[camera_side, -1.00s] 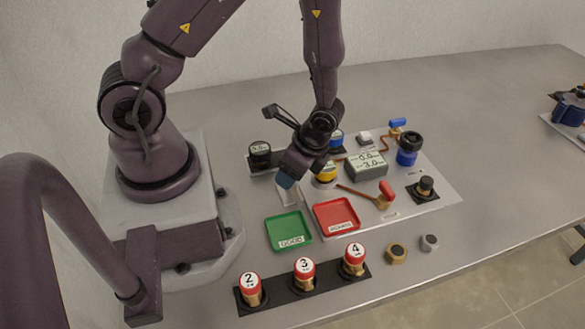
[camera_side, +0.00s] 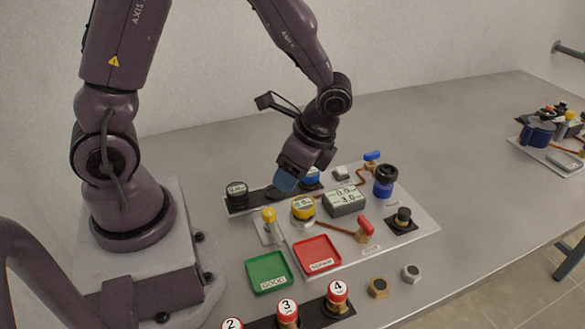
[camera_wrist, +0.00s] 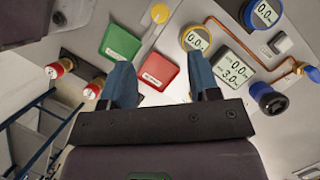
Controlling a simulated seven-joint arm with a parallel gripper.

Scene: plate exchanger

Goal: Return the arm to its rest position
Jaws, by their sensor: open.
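My gripper (camera_side: 287,181) hangs above the back of the instrument panel, near the blue-ringed gauge (camera_side: 310,178). In the wrist view my gripper (camera_wrist: 163,88) shows two blue fingers spread well apart with nothing between them. Below and between the fingers lies the red tray (camera_wrist: 160,70), clear of them. The yellow gauge (camera_side: 303,208) sits on the panel and reads 0.0. The display box (camera_side: 344,202) beside it shows 0.0 and 3.0.
The green tray (camera_side: 269,272) and red tray (camera_side: 317,255) are empty. Red-capped numbered parts (camera_side: 337,292) stand in a black rack in front. Open table lies right.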

